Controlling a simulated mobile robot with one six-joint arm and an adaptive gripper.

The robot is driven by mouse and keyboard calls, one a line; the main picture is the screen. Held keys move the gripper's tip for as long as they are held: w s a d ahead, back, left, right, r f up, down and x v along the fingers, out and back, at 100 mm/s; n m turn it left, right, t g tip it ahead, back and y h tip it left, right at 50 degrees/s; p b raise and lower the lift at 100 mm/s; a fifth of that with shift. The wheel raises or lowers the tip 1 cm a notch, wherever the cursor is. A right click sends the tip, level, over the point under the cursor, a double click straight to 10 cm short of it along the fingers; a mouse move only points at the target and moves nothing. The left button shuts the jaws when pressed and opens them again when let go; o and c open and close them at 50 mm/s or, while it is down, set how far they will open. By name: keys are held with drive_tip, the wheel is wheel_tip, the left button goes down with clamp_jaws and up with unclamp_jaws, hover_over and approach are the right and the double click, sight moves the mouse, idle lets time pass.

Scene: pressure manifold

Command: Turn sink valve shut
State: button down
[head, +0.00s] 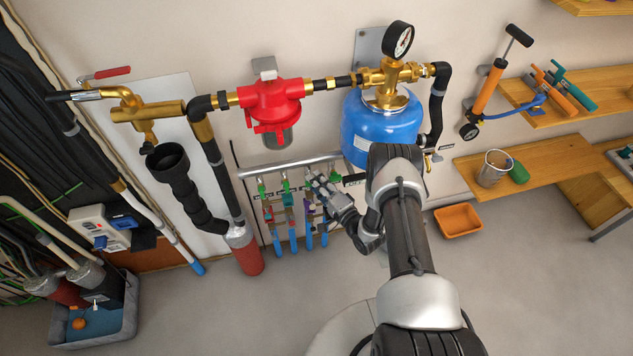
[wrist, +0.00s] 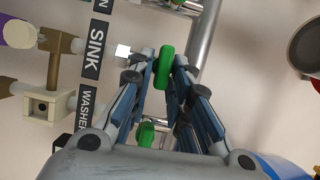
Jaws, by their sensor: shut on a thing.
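The sink valve's green handle (wrist: 166,66) is between the fingertips of my gripper (wrist: 167,62) in the wrist view, near the black SINK label (wrist: 96,52). My gripper is shut on this handle, with blue-grey fingers on both sides. The handle looks lengthwise with the silver pipe beside it, though its exact angle is hard to tell. A second green handle (wrist: 146,133) shows lower, between the fingers, near the WASHER label (wrist: 87,107). In the head view my gripper (head: 314,182) is at the row of valves under the silver pipe (head: 290,166) and hides part of them.
A blue tank (head: 375,125) with a pressure gauge (head: 398,40) stands above my arm. Several blue-ended pipes (head: 292,240) hang below the valves. An orange tray (head: 458,219) is at right. The floor in front is clear.

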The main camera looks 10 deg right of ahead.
drive_tip(key=shift+f, duration=0.1)
idle(0.3)
drive_tip(key=c, duration=1.7)
unclamp_jaws()
drive_tip(key=shift+o, duration=0.2)
drive_tip(key=shift+s, duration=0.1)
drive_tip(key=v, duration=1.2)
drive_tip(key=shift+d+f, duration=0.1)
